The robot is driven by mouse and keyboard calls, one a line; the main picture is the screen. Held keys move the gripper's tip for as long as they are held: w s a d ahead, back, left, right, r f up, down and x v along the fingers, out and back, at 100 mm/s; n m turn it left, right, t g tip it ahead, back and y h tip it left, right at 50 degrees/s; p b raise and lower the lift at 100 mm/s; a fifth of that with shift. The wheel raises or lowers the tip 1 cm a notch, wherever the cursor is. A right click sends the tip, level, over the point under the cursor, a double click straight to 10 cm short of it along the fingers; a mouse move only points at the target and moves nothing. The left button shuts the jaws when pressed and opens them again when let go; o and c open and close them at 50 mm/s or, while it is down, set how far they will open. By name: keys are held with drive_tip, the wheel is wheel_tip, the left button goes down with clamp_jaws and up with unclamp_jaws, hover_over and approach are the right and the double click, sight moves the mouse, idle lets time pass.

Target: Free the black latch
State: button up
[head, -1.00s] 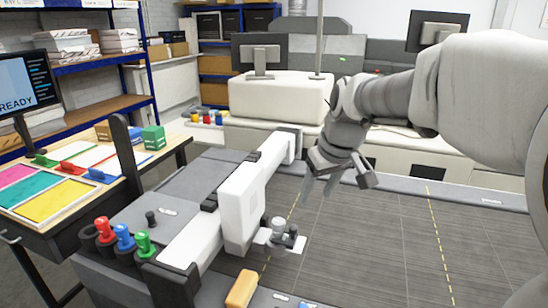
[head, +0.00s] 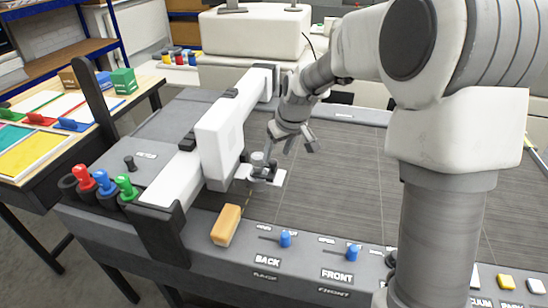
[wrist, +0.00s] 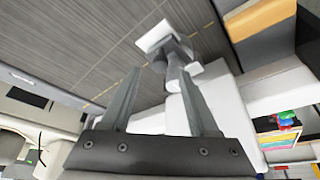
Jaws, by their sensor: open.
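A white gantry carriage (head: 219,145) carries a small tool holder on its right side, with a grey round tool (head: 257,160) and a small dark part (head: 272,172) that may be the black latch; it is too small to be sure. My gripper (head: 290,142) is open and empty, above and slightly right of the holder, apart from it. In the wrist view my two fingers (wrist: 160,76) are spread. The holder's pale plate (wrist: 154,37) and grey tool (wrist: 180,62) show beyond them, near the right finger. The latch is not clear there.
The grey cutting bed (head: 330,170) is clear to the right. An orange block (head: 227,225) lies on the front rail, near blue levers (head: 285,239). Red, blue and green handled tools (head: 104,182) stand left of the gantry. A black post (head: 95,105) rises at left.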

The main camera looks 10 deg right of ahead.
sight(274, 161)
drive_tip(key=shift+x, duration=2.1)
clamp_jaws()
